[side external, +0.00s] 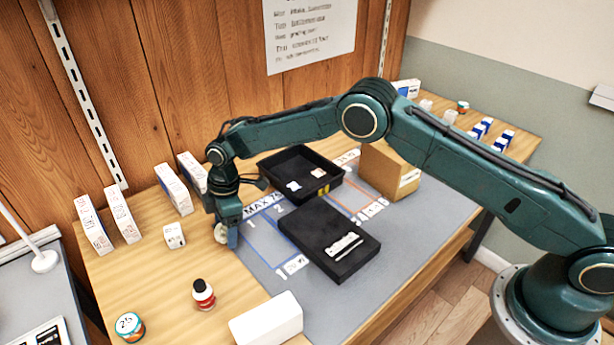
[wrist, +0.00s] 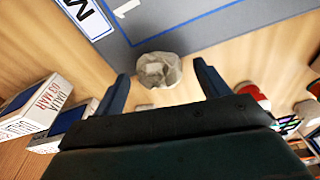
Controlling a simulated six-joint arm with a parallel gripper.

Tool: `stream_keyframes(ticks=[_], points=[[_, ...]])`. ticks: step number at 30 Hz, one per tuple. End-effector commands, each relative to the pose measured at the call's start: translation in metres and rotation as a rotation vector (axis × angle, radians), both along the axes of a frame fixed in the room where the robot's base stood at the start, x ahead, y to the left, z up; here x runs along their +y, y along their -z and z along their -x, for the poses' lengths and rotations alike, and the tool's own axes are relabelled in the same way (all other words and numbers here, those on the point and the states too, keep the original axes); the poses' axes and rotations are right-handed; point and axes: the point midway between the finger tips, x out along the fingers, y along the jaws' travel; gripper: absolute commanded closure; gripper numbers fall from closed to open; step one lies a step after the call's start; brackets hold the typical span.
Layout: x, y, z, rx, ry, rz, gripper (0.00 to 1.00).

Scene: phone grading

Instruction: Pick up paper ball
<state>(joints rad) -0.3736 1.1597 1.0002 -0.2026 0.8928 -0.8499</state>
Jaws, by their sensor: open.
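A crumpled greyish-white paper ball (wrist: 158,70) shows in the wrist view, by the edge of the grey mat. My gripper (wrist: 161,72) is open, with one blue finger on each side of the ball in this view. I see a gap between the ball and each finger. In the side view my gripper (side external: 227,236) points down, low over the wooden table beside the mat's left edge. There the ball is largely hidden by the gripper and I cannot make it out clearly.
White boxes (side external: 122,214) stand along the wall side, with a small white cube (side external: 174,235) nearer. A black tray (side external: 270,168) and black slab (side external: 318,236) lie right.

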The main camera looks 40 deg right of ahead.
Motion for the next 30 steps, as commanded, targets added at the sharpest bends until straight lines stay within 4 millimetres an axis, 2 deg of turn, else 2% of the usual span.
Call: stream_keyframes(ticks=[4, 18, 20, 25, 26, 30], points=[[0.0013, 0.007, -0.0001, -0.001, -0.001, 0.0, 0.26], [0.0013, 0.007, -0.0001, -0.001, -0.001, 0.0, 0.26], [0.0012, 0.007, -0.0001, -0.001, 0.0, 0.0, 0.36], [0.0012, 0.007, -0.0001, 0.0, 0.0, 0.0, 0.69], [0.0012, 0.007, -0.0001, 0.0, 0.0, 0.0, 0.72], [0.0012, 0.007, -0.0001, 0.0, 0.0, 0.0, 0.73]])
